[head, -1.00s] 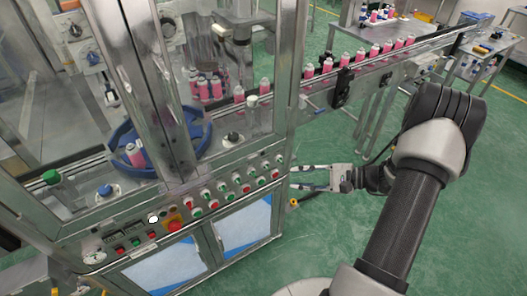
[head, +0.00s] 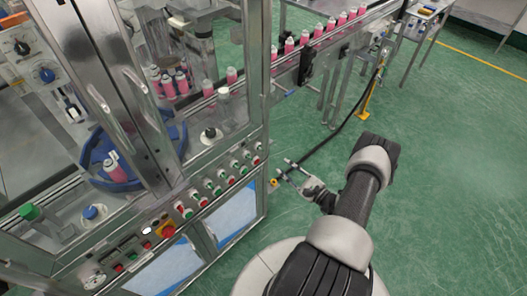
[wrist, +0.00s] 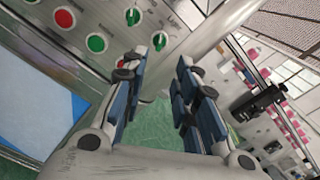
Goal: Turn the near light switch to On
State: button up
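The control panel (head: 198,194) runs along the front edge of the machine, with rows of small buttons and switches. In the wrist view, two green rotary switches (wrist: 133,16) (wrist: 159,41) sit on the panel above my left finger. Their labels are too small to read, so I cannot tell which is the near light switch. My gripper (head: 282,172) is open and empty, just right of the panel's right end. In the wrist view my gripper (wrist: 160,63) has its two fingers wide apart, with a grey post and green floor beyond them.
A red button (wrist: 64,18) and a green button (wrist: 96,43) are beside the rotary switches. A red emergency stop (head: 167,230) is further along the panel. A conveyor with pink bottles (head: 304,37) runs off at the back. Green floor (head: 430,170) is open on the right.

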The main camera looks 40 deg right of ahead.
aim_at(261, 149)
jog(key=w+a, duration=0.1)
jog(key=w, duration=1.1)
jog(key=shift+w+b, duration=0.25)
jog(key=shift+b, duration=0.15)
jog(key=shift+c, duration=0.6)
grip_shut()
